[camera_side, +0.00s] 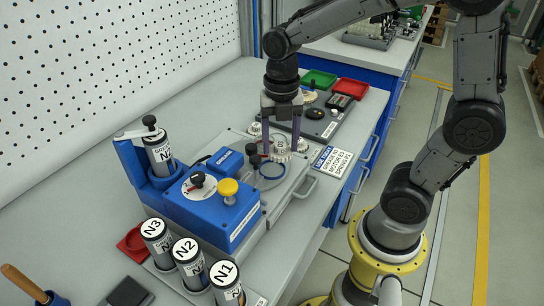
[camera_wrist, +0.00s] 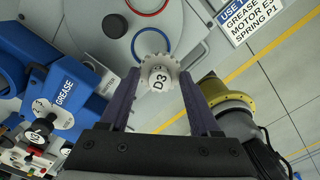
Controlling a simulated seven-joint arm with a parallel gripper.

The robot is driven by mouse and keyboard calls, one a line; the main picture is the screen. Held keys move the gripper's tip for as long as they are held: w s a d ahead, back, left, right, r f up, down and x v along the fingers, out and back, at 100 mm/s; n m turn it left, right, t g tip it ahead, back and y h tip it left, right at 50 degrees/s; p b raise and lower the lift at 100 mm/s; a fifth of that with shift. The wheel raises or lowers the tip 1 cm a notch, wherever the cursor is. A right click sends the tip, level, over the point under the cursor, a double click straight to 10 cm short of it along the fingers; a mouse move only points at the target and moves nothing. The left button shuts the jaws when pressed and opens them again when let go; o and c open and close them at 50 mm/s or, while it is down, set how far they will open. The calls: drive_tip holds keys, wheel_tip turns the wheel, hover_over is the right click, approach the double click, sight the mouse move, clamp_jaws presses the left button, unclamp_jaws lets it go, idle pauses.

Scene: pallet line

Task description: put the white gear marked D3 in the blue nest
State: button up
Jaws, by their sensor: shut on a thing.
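The white gear marked D3 (camera_wrist: 158,76) sits between my fingertips in the wrist view, its label facing the camera. My gripper (camera_wrist: 157,92) is shut on it. In the side view my gripper (camera_side: 281,148) points down over the grey plate, with the white gear (camera_side: 281,157) low between its fingers. The blue nest shows as a blue ring (camera_wrist: 137,51) on the plate, just beyond the gear in the wrist view; the gear covers part of its near edge. In the side view the blue ring (camera_side: 272,178) lies just in front of the gear. The gear's height above the plate is unclear.
A red ring (camera_wrist: 148,13) lies beyond the blue one. A blue grease station (camera_side: 212,200) with a yellow knob stands to the left, near canisters (camera_side: 188,262). A printed sign (camera_side: 333,161) lies to the right. Red (camera_side: 351,88) and green (camera_side: 319,79) trays stand behind.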

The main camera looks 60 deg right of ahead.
sight(272, 170)
drive_tip(key=shift+w+f, duration=0.85)
drive_tip(key=shift+f, duration=0.15)
drive_tip(key=shift+w+f, duration=0.15)
drive_tip(key=shift+f, duration=0.75)
drive_tip(key=shift+w+f, duration=0.15)
drive_tip(key=shift+f, duration=0.75)
drive_tip(key=shift+f, duration=0.1)
drive_tip(key=o, duration=1.3)
drive_tip(key=shift+o, duration=0.2)
